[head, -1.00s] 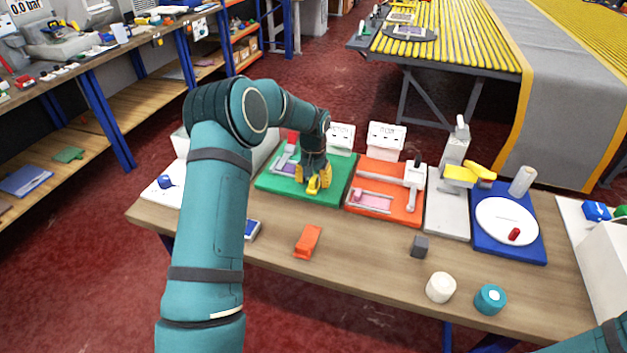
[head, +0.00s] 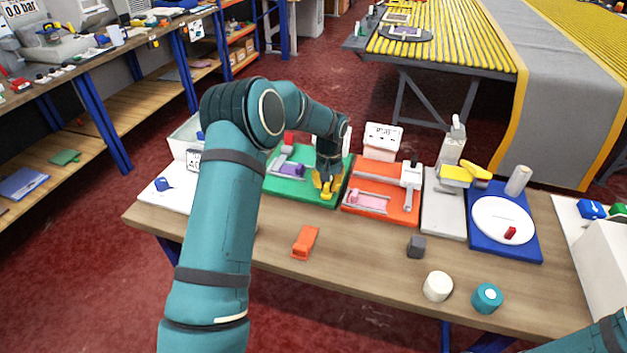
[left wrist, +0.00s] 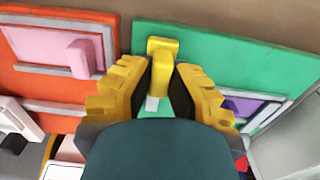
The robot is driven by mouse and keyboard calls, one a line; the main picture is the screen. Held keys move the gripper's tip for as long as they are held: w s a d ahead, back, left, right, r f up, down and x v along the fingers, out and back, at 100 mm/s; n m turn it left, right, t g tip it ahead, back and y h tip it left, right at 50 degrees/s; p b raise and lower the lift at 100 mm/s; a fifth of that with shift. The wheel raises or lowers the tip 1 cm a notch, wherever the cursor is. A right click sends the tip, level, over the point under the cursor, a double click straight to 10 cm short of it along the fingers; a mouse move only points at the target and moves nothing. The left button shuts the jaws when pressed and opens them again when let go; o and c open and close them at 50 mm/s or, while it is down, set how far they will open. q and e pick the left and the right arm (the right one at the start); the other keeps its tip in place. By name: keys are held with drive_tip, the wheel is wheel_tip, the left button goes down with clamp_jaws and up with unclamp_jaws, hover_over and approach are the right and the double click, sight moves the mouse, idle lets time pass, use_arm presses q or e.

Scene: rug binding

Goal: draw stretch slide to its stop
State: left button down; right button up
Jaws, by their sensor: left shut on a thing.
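The green board (head: 283,190) lies on the bench, with a grey frame around a purple piece (head: 291,169) on its left half. A yellow handle, which I take to be the stretch slide's, is near the board's right end; the left wrist view shows its T-shaped top (left wrist: 163,48). My left gripper (head: 327,185) comes down over it, and its yellow fingers (left wrist: 158,90) are shut on the handle. A small pale part shows between the fingers. The handle's lower part is hidden. My right gripper is out of view.
The orange board (head: 408,215) with a pink piece stands close to the right of the green board. An orange block (head: 305,242), a dark grey block (head: 416,246) and a white round pot (head: 437,286) lie in front. A white box (head: 382,141) stands behind.

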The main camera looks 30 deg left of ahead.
use_arm(q)
drive_tip(key=shift+w+d+f, duration=0.1)
drive_tip(key=shift+d, duration=0.45)
drive_tip(key=c, duration=0.9)
unclamp_jaws()
drive_tip(key=shift+w+d, duration=0.1)
drive_tip(key=shift+d, duration=0.05)
wheel_tip(320, 180, up, 12)
